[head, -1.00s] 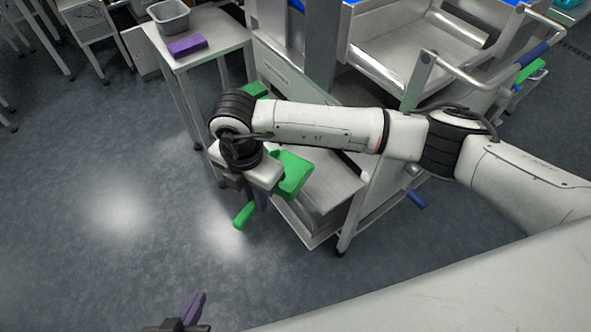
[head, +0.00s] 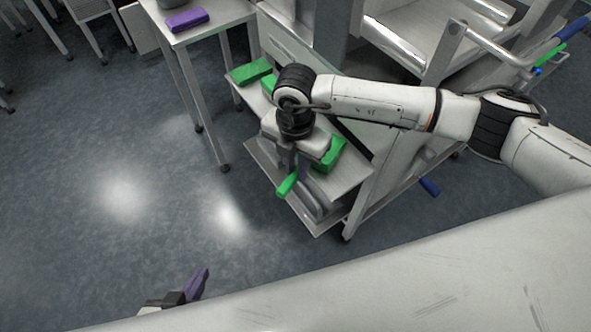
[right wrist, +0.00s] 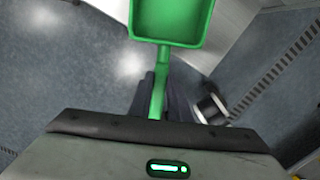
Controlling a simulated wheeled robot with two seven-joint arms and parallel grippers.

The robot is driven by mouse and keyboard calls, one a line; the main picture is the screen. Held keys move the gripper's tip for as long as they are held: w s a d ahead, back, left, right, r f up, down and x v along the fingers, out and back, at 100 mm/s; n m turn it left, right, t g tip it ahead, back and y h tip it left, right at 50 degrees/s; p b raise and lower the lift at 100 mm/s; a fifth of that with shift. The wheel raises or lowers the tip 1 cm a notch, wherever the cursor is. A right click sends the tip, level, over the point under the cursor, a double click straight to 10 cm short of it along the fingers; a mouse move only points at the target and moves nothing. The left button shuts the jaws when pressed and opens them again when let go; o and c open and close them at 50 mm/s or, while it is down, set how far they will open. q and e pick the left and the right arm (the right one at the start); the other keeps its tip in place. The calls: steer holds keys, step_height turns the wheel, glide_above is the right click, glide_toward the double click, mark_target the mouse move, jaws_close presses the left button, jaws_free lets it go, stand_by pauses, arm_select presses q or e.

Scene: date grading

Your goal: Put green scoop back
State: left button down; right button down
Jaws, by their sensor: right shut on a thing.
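The green scoop (head: 330,156) is in my right gripper (head: 290,166), which is shut on its handle (head: 288,184). In the head view it is over or in front of the lower shelf (head: 345,178) of the metal cart; the gap to the shelf cannot be told. In the right wrist view the scoop's pan (right wrist: 172,20) points away from the gripper (right wrist: 158,98), and the handle runs between the dark fingers.
A green block (head: 250,71) lies on the cart's shelf, with another green piece (head: 268,84) partly behind my right wrist. A side table (head: 205,35) holds a purple block (head: 187,20). A blue handle (head: 429,187) sticks out low at the cart's right. Floor at left is clear.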

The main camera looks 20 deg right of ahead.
steer(key=shift+w+d+f, duration=0.2)
steer(key=shift+w+d, duration=0.05)
steer(key=shift+d, duration=0.05)
steer(key=shift+r, duration=0.1)
steer(key=c, duration=1.7)
jaws_free()
steer(key=shift+o, duration=0.3)
